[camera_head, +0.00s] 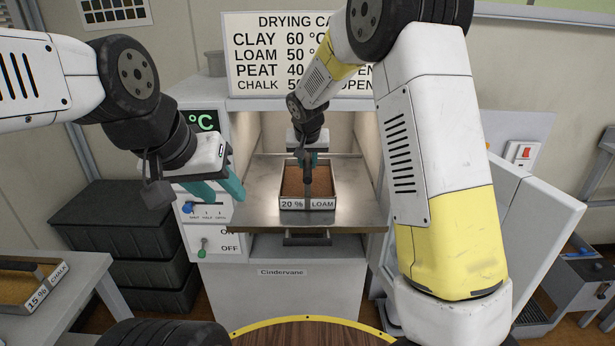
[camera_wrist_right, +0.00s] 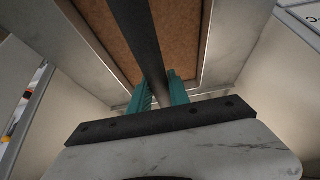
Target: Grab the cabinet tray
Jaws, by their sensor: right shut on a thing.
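The tray (camera_head: 292,205), labelled "20 % LOAM" and filled with brown soil, sits on the metal shelf (camera_head: 258,215) of the open drying cabinet. A dark handle bar runs over its middle. My right gripper (camera_head: 308,162) reaches down into the cabinet from above and is shut on that bar. In the right wrist view its teal fingers (camera_wrist_right: 158,92) lie on both sides of the dark bar (camera_wrist_right: 138,35), with soil behind. Whether the tray is clear of the shelf, I cannot tell. My left gripper (camera_head: 226,198) is open and empty, in front of the cabinet's control panel.
The cabinet door (camera_head: 525,235) stands open at the right, partly behind my right arm. A sign (camera_head: 295,50) stands on top of the cabinet. A chalk tray (camera_head: 38,297) rests on a table at the left. Dark crates (camera_head: 130,235) are stacked beside the cabinet.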

